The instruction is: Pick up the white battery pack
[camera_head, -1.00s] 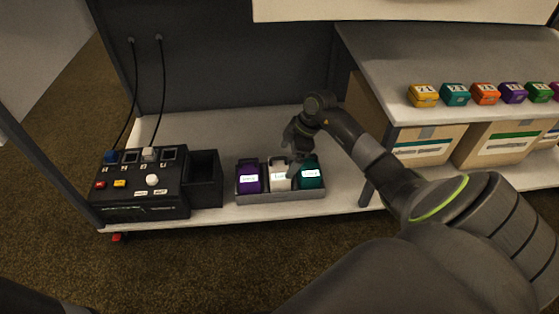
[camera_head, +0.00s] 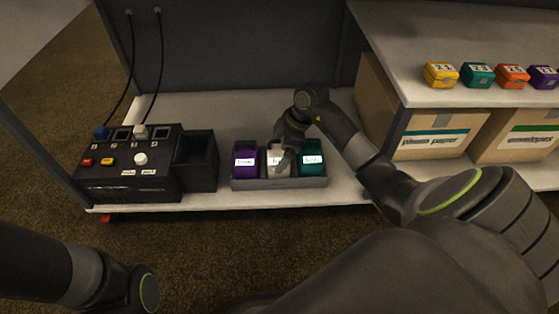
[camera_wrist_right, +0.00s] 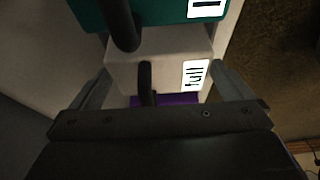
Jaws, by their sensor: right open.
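The white battery pack (camera_head: 274,160) stands in a grey tray (camera_head: 279,183), between a purple pack (camera_head: 244,162) and a teal pack (camera_head: 312,160). My right gripper (camera_head: 285,150) is over the white pack and hides part of it. In the right wrist view the white pack (camera_wrist_right: 172,60) shows a label reading "full" and a dark handle. The right gripper's fingers (camera_wrist_right: 155,88) are open, one at each side of the white pack. I cannot tell if they touch it. My left arm shows at the lower left, but its gripper is out of view.
A black control box (camera_head: 130,175) with buttons and an open black bin (camera_head: 195,162) stand left of the tray. A raised shelf (camera_head: 440,96) at right carries several coloured packs, with cardboard boxes (camera_head: 435,145) under it.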

